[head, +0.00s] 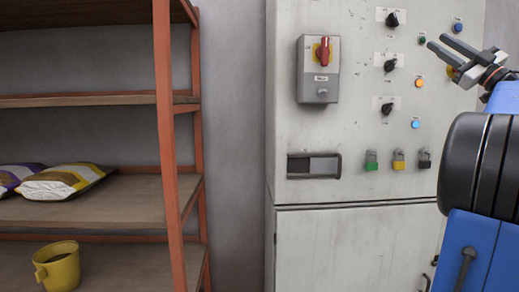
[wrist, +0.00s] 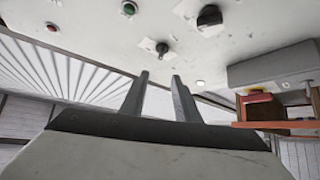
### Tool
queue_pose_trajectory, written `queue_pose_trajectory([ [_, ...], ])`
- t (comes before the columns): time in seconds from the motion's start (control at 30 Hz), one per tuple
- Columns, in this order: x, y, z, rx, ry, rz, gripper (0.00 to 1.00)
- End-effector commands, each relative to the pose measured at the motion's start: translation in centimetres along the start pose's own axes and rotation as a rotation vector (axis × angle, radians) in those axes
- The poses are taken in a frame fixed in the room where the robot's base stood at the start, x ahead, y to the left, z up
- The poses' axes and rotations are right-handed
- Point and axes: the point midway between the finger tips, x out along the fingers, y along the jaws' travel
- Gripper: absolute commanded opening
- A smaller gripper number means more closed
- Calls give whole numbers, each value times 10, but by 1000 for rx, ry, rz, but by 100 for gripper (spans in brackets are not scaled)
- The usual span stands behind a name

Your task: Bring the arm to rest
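My gripper (head: 444,46) is at the upper right of the head view, in front of the light control cabinet. Its two dark fingers point left and stand apart with nothing between them. The blue and black arm reaches up from the lower right. In the wrist view the two fingers (wrist: 159,97) also stand apart and empty, with a pale panel surface bearing knobs beyond them. I cannot tell the exact gap between the fingertips and the cabinet.
The cabinet (head: 360,245) carries a red rotary switch (head: 323,52), black knobs, lamps and a green padlock (head: 371,160), yellow padlock (head: 398,160) and black padlock (head: 424,159). On the left, an orange-framed shelf (head: 120,203) holds bags (head: 62,182) and a yellow bucket (head: 59,268).

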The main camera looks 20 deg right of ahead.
Motion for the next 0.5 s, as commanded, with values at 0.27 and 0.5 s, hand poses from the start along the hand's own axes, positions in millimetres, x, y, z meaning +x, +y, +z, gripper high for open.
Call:
queue_pose_trajectory([
  [0.27,23,-18,5,22,-27,96,29],
  [0.5,45,-66,29,99,-158,298,29],
])
